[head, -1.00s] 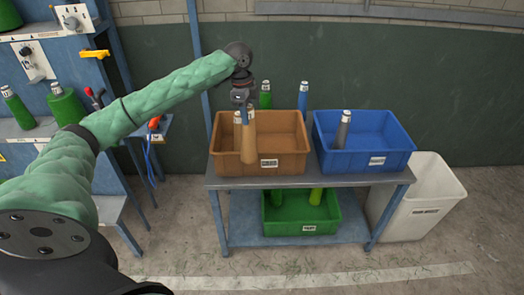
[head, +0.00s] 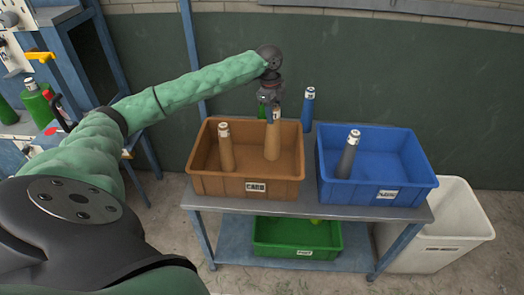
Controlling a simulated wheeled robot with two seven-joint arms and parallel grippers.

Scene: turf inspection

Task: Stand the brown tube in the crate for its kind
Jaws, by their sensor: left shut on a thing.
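My left gripper (head: 271,108) is shut on the top of a brown tube (head: 273,138). That tube is upright, with its lower part inside the brown crate (head: 245,187), right of the crate's middle. I cannot tell whether its bottom touches the crate floor. A second brown tube (head: 227,151) stands in the left part of the same crate, leaning slightly and apart from the held one. The crate has a white label on its front. My right gripper is not in view.
A blue crate (head: 345,192) with a grey tube (head: 348,155) stands to the right on the bench (head: 410,213). A blue tube (head: 308,110) and a green tube (head: 262,106) stand behind. Below are a green crate (head: 275,247) and a white bin (head: 455,225).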

